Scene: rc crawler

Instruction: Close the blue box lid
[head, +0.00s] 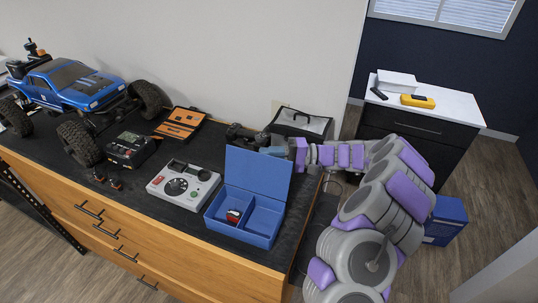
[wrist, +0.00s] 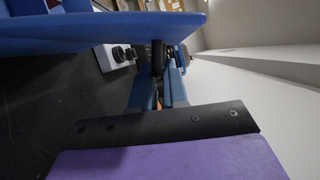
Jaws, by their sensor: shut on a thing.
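The blue box (head: 238,234) sits open near the right end of the dark worktop. Its lid (head: 258,172) stands nearly upright at the box's back edge. The lid shows as a blue slab across the top of the wrist view (wrist: 100,32). A small red object (head: 234,215) lies in the left compartment. My gripper (head: 277,150) is at the lid's upper right edge, partly hidden behind it. In the wrist view my gripper (wrist: 157,75) is shut with its fingertips at the lid's edge; the exact contact is hard to see.
A grey controller panel (head: 183,186), a black charger (head: 131,149) and an orange case (head: 180,124) stand left of the box. A game controller (head: 246,136) and a black tool bag (head: 300,122) are behind the lid. A blue crawler (head: 80,85) stands far left.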

